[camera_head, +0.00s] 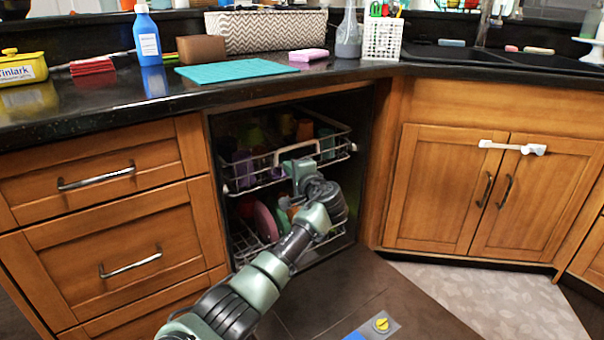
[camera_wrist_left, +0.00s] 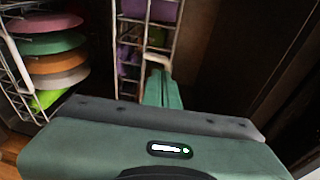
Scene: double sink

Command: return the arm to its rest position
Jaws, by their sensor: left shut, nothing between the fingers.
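My left arm reaches from the bottom of the head view to the open dishwasher (camera_head: 250,187). My left gripper (camera_head: 299,168) is at the front of its racks, close below the pale handle (camera_head: 298,149) of the upper rack (camera_head: 247,182). In the left wrist view, the shut green fingers (camera_wrist_left: 162,88) point toward a pale handle (camera_wrist_left: 158,61). Nothing shows between them. Whether they touch the handle I cannot tell. My right gripper is in neither view.
Colored plates (camera_wrist_left: 55,62) stand in the lower rack, and purple cups (camera_head: 243,166) are in the upper one. Drawers (camera_head: 100,180) flank the dishwasher on the left, cabinet doors (camera_head: 440,190) on the right. The dark counter (camera_head: 110,100) runs above. Floor (camera_head: 490,300) is clear at lower right.

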